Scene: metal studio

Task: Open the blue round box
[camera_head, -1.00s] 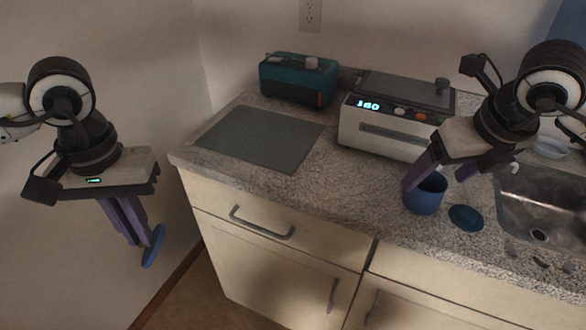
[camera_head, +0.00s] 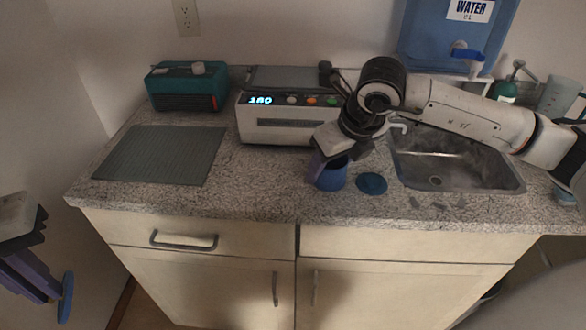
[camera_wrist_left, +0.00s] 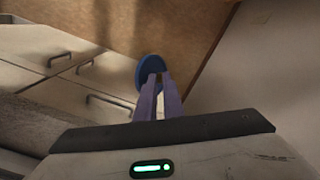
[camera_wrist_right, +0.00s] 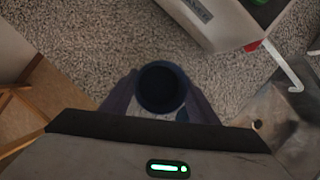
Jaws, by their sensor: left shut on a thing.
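The blue round box (camera_head: 331,176) stands upright on the counter in front of the white appliance. Its top is uncovered; the right wrist view looks into its dark inside (camera_wrist_right: 160,87). My right gripper (camera_head: 330,160) is open, its fingers on either side of the box; I cannot tell whether they touch it. The fingers also show in the right wrist view (camera_wrist_right: 160,100). My left gripper (camera_head: 48,290) is shut on a blue round lid (camera_head: 66,297), held on edge in the air left of the counter. The lid also shows in the left wrist view (camera_wrist_left: 151,70).
A flat dark blue disc (camera_head: 371,184) lies just right of the box. The sink (camera_head: 470,172) is further right. The white appliance (camera_head: 285,123) and teal appliance (camera_head: 186,88) stand behind. A grey-green mat (camera_head: 160,155) lies clear on the left. Cabinets with handles (camera_head: 183,241) are below.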

